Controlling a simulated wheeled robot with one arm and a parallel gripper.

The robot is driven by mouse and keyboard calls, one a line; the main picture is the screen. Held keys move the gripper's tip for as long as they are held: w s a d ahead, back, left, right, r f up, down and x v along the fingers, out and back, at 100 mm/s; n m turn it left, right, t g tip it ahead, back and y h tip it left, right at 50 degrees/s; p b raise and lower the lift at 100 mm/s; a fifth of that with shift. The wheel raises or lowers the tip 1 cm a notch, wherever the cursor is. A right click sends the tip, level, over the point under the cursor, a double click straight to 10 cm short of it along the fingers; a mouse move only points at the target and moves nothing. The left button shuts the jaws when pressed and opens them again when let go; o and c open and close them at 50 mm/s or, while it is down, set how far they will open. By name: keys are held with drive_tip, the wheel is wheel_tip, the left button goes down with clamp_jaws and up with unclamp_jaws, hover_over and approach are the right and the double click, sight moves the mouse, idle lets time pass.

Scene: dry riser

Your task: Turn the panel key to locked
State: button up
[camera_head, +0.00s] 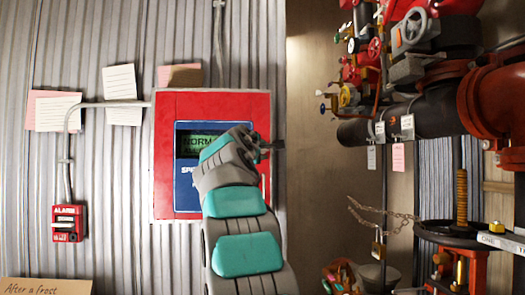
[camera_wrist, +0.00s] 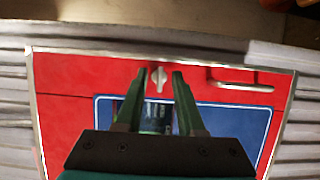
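The red panel (camera_head: 220,105) with a blue face and a lit display (camera_head: 192,142) is on the corrugated wall in the head view. It also fills much of the wrist view (camera_wrist: 75,75). The small silver panel key (camera_wrist: 158,78) shows in the wrist view near the panel's edge, its long side running up and down the picture. My gripper (camera_wrist: 161,72) is open, with its fingertips on either side of the key and gaps visible. In the head view my gripper (camera_head: 264,147) is at the panel's right edge, and the key is hidden there.
A metal handle (camera_wrist: 240,86) is on the panel beside the key. A red alarm box (camera_head: 68,223) is on the wall at left. Red valves and dark pipes (camera_head: 425,115) with a chain and padlock (camera_head: 378,246) crowd the right side.

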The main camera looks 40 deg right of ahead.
drive_tip(key=shift+c, duration=0.2)
clamp_jaws()
idle(0.4)
